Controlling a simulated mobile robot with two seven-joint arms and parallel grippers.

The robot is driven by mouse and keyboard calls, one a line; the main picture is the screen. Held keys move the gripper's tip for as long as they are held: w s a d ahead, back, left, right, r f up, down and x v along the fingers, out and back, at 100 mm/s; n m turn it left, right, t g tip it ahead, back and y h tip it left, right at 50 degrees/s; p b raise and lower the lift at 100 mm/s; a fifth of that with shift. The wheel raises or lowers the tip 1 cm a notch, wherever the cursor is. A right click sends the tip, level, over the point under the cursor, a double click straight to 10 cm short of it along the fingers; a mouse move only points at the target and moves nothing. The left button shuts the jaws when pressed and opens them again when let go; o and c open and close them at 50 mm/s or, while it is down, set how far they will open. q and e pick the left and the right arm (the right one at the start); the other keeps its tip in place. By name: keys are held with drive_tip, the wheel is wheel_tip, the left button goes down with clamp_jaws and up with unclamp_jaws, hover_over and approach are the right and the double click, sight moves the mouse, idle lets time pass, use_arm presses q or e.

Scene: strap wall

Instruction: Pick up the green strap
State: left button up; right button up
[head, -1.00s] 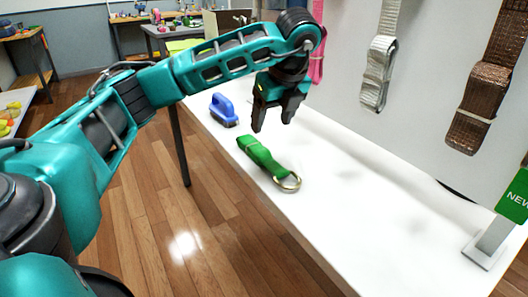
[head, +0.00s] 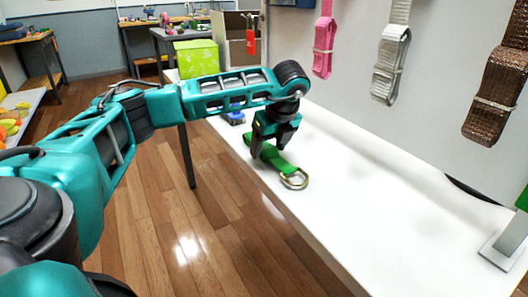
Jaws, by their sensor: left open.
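The green strap (head: 276,160) lies on the white table, with a metal ring (head: 295,179) at its near right end. My left gripper (head: 268,150) points down over the strap's far part, with its fingers apart. Its fingers hide some of the strap, and I cannot tell whether they touch it. My right gripper is not in view.
The white table (head: 380,215) is clear to the right of the strap. A blue brush (head: 236,117) stands behind my left arm, mostly hidden. Pink (head: 323,45), grey (head: 390,65) and brown (head: 495,95) straps hang on the wall. A sign stand (head: 505,240) is at the right.

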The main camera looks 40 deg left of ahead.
use_arm(q)
drive_tip(key=shift+a+f, duration=0.1)
drive_tip(key=shift+f, duration=0.15)
drive_tip(key=shift+c, duration=0.5)
drive_tip(key=c, duration=1)
drive_tip(key=shift+r, duration=0.1)
